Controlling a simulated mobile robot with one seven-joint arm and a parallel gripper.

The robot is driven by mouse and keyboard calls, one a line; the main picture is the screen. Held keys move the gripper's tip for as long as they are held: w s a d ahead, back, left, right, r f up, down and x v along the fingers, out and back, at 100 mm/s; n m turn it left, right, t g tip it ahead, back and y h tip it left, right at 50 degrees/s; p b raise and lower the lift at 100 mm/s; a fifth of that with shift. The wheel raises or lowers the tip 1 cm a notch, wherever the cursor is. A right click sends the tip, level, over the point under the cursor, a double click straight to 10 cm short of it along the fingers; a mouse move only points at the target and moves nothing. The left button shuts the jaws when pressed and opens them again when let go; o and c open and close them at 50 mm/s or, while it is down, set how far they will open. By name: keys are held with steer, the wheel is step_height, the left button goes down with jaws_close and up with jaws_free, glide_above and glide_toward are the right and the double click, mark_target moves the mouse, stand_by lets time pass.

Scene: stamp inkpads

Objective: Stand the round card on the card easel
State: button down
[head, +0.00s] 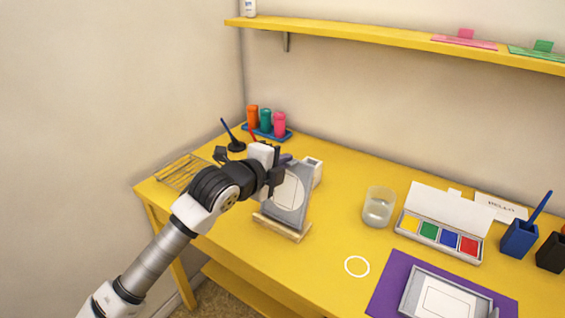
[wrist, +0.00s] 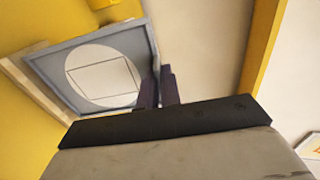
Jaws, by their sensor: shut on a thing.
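The round card, a grey square panel with a white disc and a thin square outline on it, is in the head view (head: 288,208) and the wrist view (wrist: 140,47). It leans back, nearly upright, at the wooden card easel (head: 283,228). Its lower edge is at the easel's pale ledge, which also shows in the wrist view (wrist: 30,88); I cannot tell whether they touch. My gripper (head: 281,163) is shut on the card's upper edge; its dark fingers also show in the wrist view (wrist: 160,88). The easel's back is hidden behind the card.
A small white box (head: 313,170) stands close behind the card. A glass (head: 378,207), an open paint box (head: 440,238) and a white ring (head: 357,266) lie to the right. A purple mat (head: 385,300) holds another grey panel (head: 410,291). A wire rack (head: 180,172) is at left.

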steer(key=shift+f, duration=0.2)
stand_by(0.4)
steer(key=c, duration=1.5)
jaws_free()
steer(key=b+v, duration=0.2)
steer(key=v, duration=1.2)
steer(key=shift+b, duration=0.4)
